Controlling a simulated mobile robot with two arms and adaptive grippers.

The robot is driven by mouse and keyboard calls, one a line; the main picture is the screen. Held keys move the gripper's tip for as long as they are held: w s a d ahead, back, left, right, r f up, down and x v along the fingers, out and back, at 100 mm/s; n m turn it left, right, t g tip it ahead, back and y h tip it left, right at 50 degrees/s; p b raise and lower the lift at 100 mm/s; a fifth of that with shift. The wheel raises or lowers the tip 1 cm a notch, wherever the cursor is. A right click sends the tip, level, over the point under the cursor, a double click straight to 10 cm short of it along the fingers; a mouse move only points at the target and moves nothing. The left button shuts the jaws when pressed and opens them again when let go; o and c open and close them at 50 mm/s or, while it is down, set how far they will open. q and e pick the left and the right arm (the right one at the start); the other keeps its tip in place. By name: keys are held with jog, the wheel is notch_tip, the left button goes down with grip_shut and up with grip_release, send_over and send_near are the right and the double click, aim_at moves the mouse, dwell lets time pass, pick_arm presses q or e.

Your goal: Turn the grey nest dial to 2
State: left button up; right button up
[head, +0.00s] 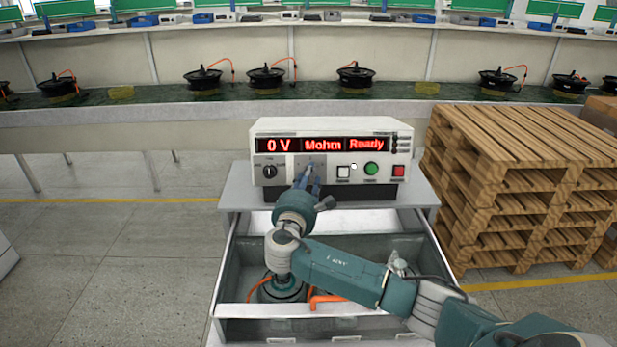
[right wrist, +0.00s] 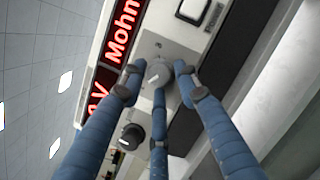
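The test device (head: 330,150) stands on a grey cabinet, its red display reading "0 V", "Mohm" and "Ready". My right gripper (head: 309,168) is at its front panel, below the middle display, and hides the grey nest dial in the head view. In the right wrist view the grey dial (right wrist: 159,72) sits between the blue fingertips of my right gripper (right wrist: 158,74). The fingertips are close around it; whether they press on it I cannot tell. The dial's number marks are not readable. My left gripper is not in view.
A black knob (head: 269,172) is left of the gripper; it also shows in the right wrist view (right wrist: 132,136). White, green (head: 371,169) and red buttons are to the right. An open drawer (head: 232,270) lies below my right arm. Wooden pallets (head: 520,180) stand at right.

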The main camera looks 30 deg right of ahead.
jog(key=shift+c, duration=0.3)
grip_shut()
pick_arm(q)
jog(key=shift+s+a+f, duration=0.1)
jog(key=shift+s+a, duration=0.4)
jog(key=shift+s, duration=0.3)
pick_arm(e)
jog(key=shift+f, duration=0.1)
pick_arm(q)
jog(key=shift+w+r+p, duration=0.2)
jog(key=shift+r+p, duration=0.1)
pick_arm(e)
jog(key=shift+w+a+r+m+g+y, duration=0.2)
jog(key=shift+m+g, duration=0.45)
jog(key=shift+m, duration=1.35)
jog(key=shift+s+d+f+m+g+y, duration=0.2)
jog(key=shift+m+g, duration=0.5)
jog(key=shift+m, duration=1.3)
jog(key=shift+w+a+r+m+g+y, duration=0.2)
jog(key=shift+m+g, duration=0.45)
jog(key=shift+m, duration=1.35)
jog(key=shift+s+d, duration=0.1)
